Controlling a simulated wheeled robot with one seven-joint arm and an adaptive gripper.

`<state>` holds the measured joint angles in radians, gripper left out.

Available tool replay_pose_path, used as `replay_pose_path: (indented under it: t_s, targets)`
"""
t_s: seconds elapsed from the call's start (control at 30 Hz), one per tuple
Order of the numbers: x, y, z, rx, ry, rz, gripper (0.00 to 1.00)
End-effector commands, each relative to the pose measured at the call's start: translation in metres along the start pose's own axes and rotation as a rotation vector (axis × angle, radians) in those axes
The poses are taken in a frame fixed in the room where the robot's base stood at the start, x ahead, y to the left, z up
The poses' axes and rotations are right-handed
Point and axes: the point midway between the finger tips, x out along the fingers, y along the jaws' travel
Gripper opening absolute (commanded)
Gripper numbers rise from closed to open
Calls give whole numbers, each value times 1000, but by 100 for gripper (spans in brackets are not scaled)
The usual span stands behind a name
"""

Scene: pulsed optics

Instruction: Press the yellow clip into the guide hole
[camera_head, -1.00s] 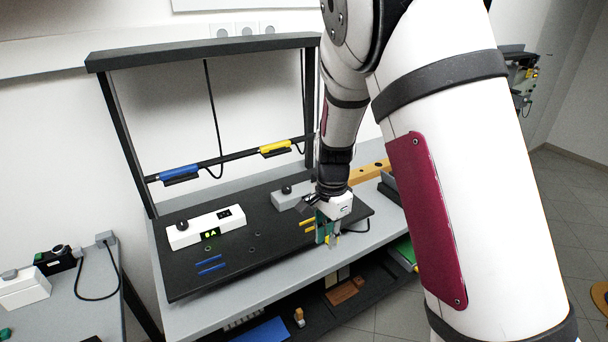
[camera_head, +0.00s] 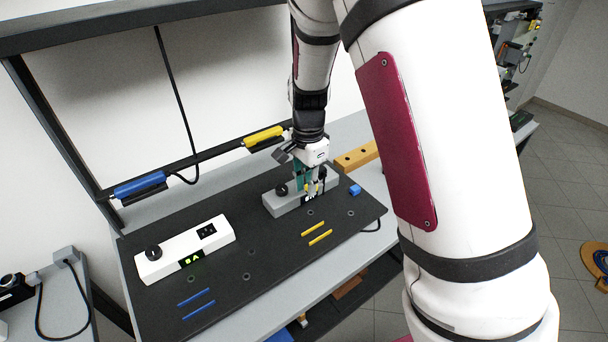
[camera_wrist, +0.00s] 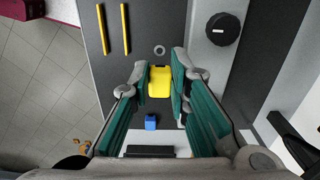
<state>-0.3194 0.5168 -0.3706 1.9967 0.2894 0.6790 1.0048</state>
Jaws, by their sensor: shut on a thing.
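My gripper (camera_head: 312,194) points down over the right half of the black board, close in front of the grey box (camera_head: 282,204). In the wrist view my gripper (camera_wrist: 160,84) is shut on the yellow clip (camera_wrist: 160,80), which sits between its green-backed fingers. A ringed guide hole (camera_wrist: 160,50) shows just beyond the clip, apart from it in that picture. In the head view a hole (camera_head: 311,213) lies near the two yellow stripes (camera_head: 316,233). The clip's underside and its height above the board cannot be told.
A small blue block (camera_head: 355,190) lies right of my gripper. The grey box's black knob (camera_wrist: 223,28) stands close to the fingers. A white box (camera_head: 185,250) with a green display stands left. A rail with blue and yellow holders (camera_head: 264,137) runs behind.

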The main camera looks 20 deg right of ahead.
Motion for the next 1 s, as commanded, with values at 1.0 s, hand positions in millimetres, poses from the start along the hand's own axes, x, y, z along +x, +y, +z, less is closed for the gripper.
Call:
replay_pose_path:
  t_s: [1.0]
  targets:
    - [50, -1, 0, -6, -1, 0, 0]
